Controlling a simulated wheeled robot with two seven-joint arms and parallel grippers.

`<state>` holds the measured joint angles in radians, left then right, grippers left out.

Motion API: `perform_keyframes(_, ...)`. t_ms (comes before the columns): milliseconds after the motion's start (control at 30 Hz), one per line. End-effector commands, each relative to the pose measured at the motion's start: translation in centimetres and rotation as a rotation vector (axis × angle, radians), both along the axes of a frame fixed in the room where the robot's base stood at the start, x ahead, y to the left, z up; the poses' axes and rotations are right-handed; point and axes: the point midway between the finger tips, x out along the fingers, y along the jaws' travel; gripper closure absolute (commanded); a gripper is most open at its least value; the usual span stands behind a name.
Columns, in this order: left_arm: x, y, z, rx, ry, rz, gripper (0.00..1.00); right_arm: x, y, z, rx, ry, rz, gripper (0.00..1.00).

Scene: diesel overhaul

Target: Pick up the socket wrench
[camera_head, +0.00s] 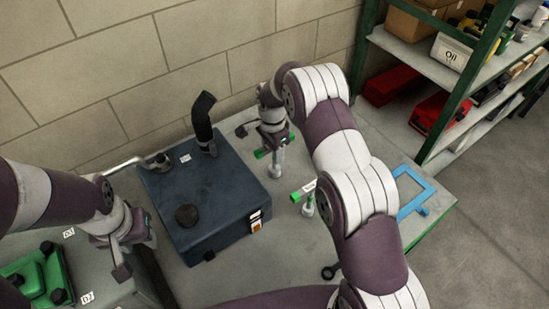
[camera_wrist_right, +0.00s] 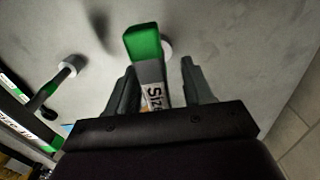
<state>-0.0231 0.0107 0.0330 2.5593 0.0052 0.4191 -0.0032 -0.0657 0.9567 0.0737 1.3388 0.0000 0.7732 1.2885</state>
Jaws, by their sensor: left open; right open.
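Two socket wrenches with green ends and pale upright sockets stand on the table. One (camera_head: 278,163) is at the back, right of the dark blue box, directly under my right gripper (camera_head: 274,142). In the right wrist view its green end and "Size" label (camera_wrist_right: 146,60) lie between the open fingers of my right gripper (camera_wrist_right: 158,78), with no clear grip on it. The other wrench (camera_head: 308,203) stands closer to the front, partly beside my right arm; it also shows at the left of the wrist view (camera_wrist_right: 66,72). My left gripper (camera_head: 124,262) is open and empty at the lower left.
The dark blue box (camera_head: 215,190) with a black pipe (camera_head: 203,118) fills the table's middle. A green part (camera_head: 38,272) lies at lower left. A blue frame (camera_head: 425,184) lies at the table's right. A wall rises behind; a shelf unit (camera_head: 425,60) stands at back right.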

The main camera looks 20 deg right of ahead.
Motion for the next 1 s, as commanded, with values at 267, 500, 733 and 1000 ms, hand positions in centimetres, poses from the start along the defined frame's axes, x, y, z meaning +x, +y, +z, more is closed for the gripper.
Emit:
perform_keyframes(267, 0.0, 0.0, 0.0, 0.0, 0.001, 0.0, 0.57, 0.0, 0.0, -0.5, 0.0, -0.001, 0.0, 0.59)
perform_keyframes(500, 0.0, 0.0, 0.0, 0.0, 0.001, 0.0, 0.57, 0.1, 0.0, -0.4, 0.0, -0.002, 0.0, 1.0)
perform_keyframes(733, 0.0, 0.0, 0.2, 0.0, 0.001, 0.0, 0.57, 0.1, 0.0, -0.1, 0.0, -0.003, 0.0, 1.0)
perform_keyframes(1000, 0.0, 0.0, 3.2, 0.0, 0.001, 0.0, 0.57, 0.2, 0.0, 4.0, 0.0, -0.004, 0.0, 1.0)
